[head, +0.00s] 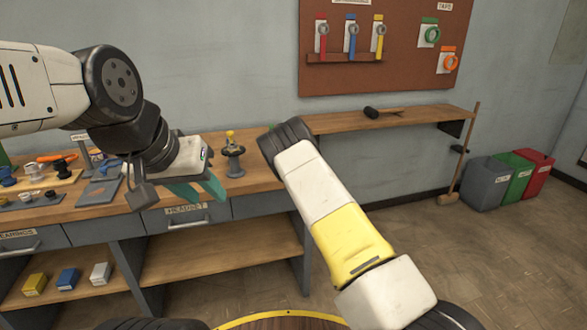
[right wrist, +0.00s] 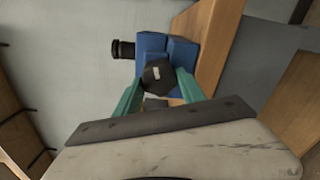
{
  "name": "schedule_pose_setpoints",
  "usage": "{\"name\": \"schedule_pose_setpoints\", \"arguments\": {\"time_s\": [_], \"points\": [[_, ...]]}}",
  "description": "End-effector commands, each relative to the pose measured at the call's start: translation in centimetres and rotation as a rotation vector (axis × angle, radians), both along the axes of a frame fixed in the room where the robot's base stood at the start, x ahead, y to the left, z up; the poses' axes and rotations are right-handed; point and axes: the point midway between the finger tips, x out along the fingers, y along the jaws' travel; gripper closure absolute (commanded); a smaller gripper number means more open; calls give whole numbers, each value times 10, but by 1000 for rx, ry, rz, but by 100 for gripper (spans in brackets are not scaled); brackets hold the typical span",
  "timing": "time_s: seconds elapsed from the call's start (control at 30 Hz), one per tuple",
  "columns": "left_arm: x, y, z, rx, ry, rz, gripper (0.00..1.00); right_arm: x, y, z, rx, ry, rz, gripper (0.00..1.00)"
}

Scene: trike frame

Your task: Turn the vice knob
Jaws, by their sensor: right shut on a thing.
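A blue vice (right wrist: 182,58) shows in the right wrist view at the edge of a wooden surface. Its dark faceted knob (right wrist: 158,78) faces the camera and carries a small pale mark. The teal fingers of my right gripper (right wrist: 160,84) stand on both sides of the knob and are shut on it. In the head view my right arm hides this gripper and the vice. My left gripper (head: 207,190) has its teal fingers apart and empty, over the front edge of the workbench.
The workbench (head: 262,180) holds a grey stand with a yellow top (head: 232,152) and several small parts at the left. A wooden shelf (head: 425,116) carries a dark-headed tool (head: 372,112). A broom (head: 462,150) and bins (head: 487,182) stand at the right.

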Motion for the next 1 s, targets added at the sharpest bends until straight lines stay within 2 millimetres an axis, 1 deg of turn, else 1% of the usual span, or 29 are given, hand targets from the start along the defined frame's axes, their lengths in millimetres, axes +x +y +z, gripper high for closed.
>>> {"name": "schedule_pose_setpoints", "arguments": {"time_s": [0.37,0.4,0.47,0.5,0.8,0.87,0.97,1.0], "points": [[0,0,0,0,0,0,64,0,0,1,-1,-2,1,93],[0,0,0,0,0,0,64,0,0,1,-1,-2,1,45],[0,0,0,0,0,0,64,0,0,1,0,-2,1,33],[0,0,0,0,0,0,64,0,0,1,-1,-1,0,32],[0,0,0,0,0,0,64,-2,0,0,-1,0,0,32],[0,0,0,0,0,0,64,-6,-2,0,-1,2,-1,32],[0,0,0,0,0,0,64,-19,-5,0,-1,2,-1,32],[0,0,0,0,0,0,64,-26,-6,0,-2,2,0,32]]}}
